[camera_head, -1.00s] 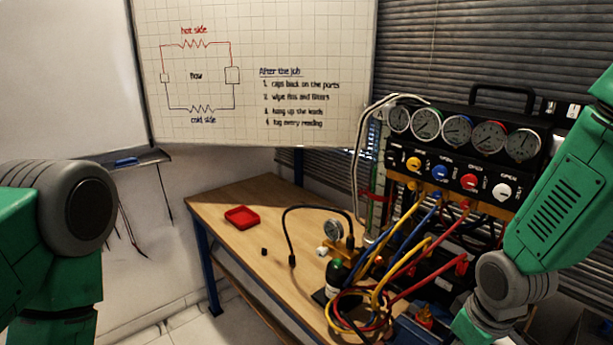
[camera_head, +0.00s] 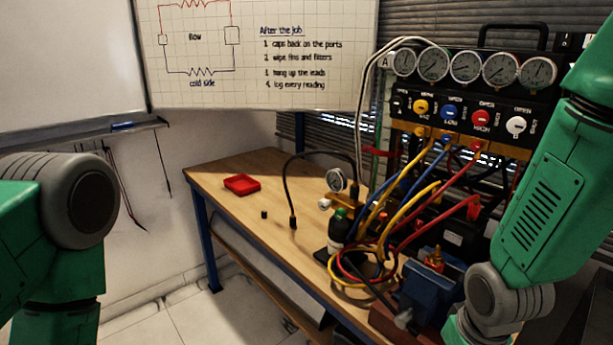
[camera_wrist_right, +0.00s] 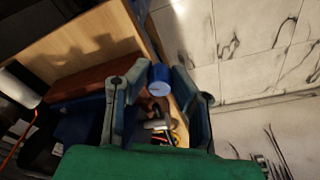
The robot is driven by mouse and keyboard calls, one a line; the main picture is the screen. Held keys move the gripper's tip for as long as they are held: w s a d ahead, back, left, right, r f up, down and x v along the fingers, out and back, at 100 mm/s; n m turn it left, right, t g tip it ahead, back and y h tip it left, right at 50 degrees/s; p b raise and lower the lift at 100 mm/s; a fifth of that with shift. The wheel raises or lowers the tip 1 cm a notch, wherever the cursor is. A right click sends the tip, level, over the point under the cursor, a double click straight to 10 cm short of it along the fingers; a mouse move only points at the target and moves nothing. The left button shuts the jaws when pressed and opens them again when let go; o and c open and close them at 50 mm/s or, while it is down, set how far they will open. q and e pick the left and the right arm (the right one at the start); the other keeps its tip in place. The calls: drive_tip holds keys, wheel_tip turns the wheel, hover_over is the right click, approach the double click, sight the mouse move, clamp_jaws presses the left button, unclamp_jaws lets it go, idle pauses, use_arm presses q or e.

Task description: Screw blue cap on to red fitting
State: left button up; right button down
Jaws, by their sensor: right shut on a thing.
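The red fitting (camera_head: 434,262) with a brass tip stands upright in the blue vise (camera_head: 430,292) at the lower right of the head view. My right gripper (camera_wrist_right: 160,90) shows in the right wrist view, its two fingers closed on the blue cap (camera_wrist_right: 159,78), which sits at the fingertips. In the head view my right arm covers the right side, and its gripper is below the picture. The fitting is not clear in the wrist view. Of my left arm only upper links show at the left; its gripper is out of view.
Coiled yellow, red and blue hoses (camera_head: 365,275) lie left of the vise, below the gauge panel (camera_head: 470,95). A dark bottle (camera_head: 338,230) stands beside them. A red tray (camera_head: 242,184) and a small black piece (camera_head: 264,214) lie on the bench's clearer left part.

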use_arm(q)
wheel_tip(320, 180, down, 5)
drive_tip(key=b, duration=0.3)
drive_tip(key=shift+f+b, duration=0.1)
drive_tip(key=shift+b, duration=0.2)
use_arm(e)
drive_tip(key=shift+m, duration=0.7)
drive_tip(key=f, duration=0.1)
drive_tip(key=s+f, duration=0.1)
drive_tip(key=f, duration=0.3)
drive_tip(key=shift+s+a, duration=0.15)
drive_tip(key=shift+a, duration=0.15)
use_arm(q)
drive_tip(key=c, duration=0.3)
drive_tip(key=shift+w, duration=0.1)
drive_tip(key=shift+c, duration=0.2)
use_arm(e)
drive_tip(key=shift+s+d, duration=0.1)
drive_tip(key=shift+d, duration=0.05)
